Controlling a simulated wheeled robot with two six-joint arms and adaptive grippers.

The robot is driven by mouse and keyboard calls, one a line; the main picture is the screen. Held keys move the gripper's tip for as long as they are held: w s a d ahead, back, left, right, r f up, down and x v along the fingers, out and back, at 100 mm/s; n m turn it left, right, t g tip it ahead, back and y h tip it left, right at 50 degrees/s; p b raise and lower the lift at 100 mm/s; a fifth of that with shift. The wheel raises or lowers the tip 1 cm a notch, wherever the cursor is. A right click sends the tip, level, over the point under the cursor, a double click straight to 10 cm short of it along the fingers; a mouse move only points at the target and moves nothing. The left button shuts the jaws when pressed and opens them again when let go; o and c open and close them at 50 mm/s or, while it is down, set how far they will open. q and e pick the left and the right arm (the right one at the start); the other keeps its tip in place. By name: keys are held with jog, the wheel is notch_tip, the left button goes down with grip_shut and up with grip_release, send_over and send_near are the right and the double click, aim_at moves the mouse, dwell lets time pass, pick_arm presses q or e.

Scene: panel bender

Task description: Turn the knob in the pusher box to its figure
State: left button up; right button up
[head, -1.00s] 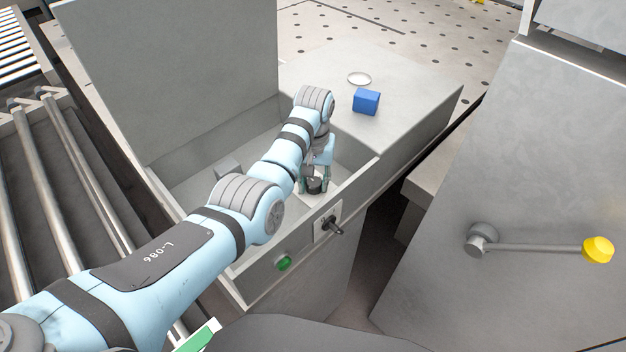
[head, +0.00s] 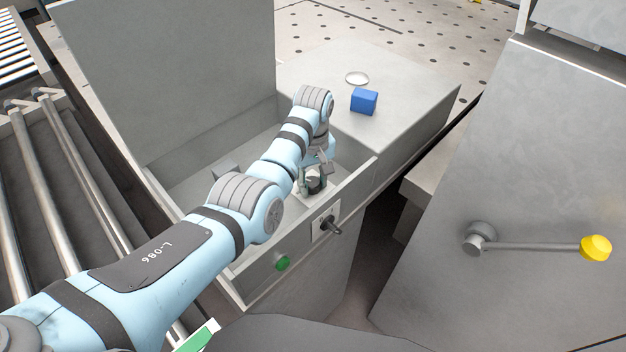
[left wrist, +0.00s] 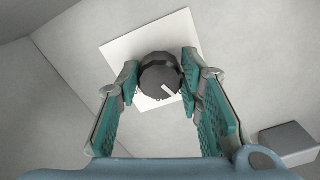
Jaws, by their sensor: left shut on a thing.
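The knob (left wrist: 160,77) is dark and round with a white pointer mark. It sits on a white plate (left wrist: 122,50) on the floor of the open pusher box (head: 345,197). My left gripper (left wrist: 158,82) reaches down into the box and is shut on the knob, one teal finger on each side. In the left wrist view the white mark points to the lower right. In the head view the knob (head: 316,184) shows small between the fingers. Any figures on the plate are too small or hidden to read. My right gripper is not in view.
A grey block (left wrist: 286,141) sits in the box near the gripper. The raised lid (head: 170,70) stands at the left. A black switch (head: 330,226) and a green button (head: 282,263) are on the front wall.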

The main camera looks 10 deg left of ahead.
aim_at(313, 182)
pick_arm(q)
jog(key=o, duration=1.2)
jog(key=shift+w+a, duration=0.1)
jog(key=shift+c, duration=0.2)
notch_tip(313, 182, up, 8)
jog(key=shift+f, duration=0.25)
